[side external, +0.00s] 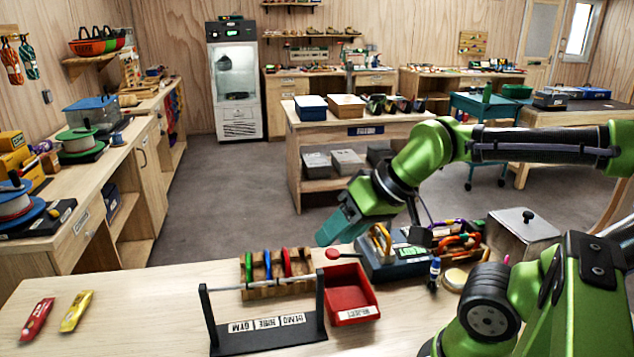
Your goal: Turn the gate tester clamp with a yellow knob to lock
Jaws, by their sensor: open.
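A dark gate tester (392,262) with a teal panel stands on the front bench, right of the middle. A yellow-orange loop (380,240) stands at its left end, and a red round knob (331,254) sticks out to the left on a thin arm. I cannot make out a yellow knob on the clamp; my arm may hide part of it. My gripper (328,236) is above and left of the tester, tilted down and left. It appears open and empty, apart from the tester, though its fingers are hard to make out.
A red bin (362,316) sits in front of the tester. Left of it are a wooden rack (262,291) of coloured carabiners and a black labelled bar stand (240,346).

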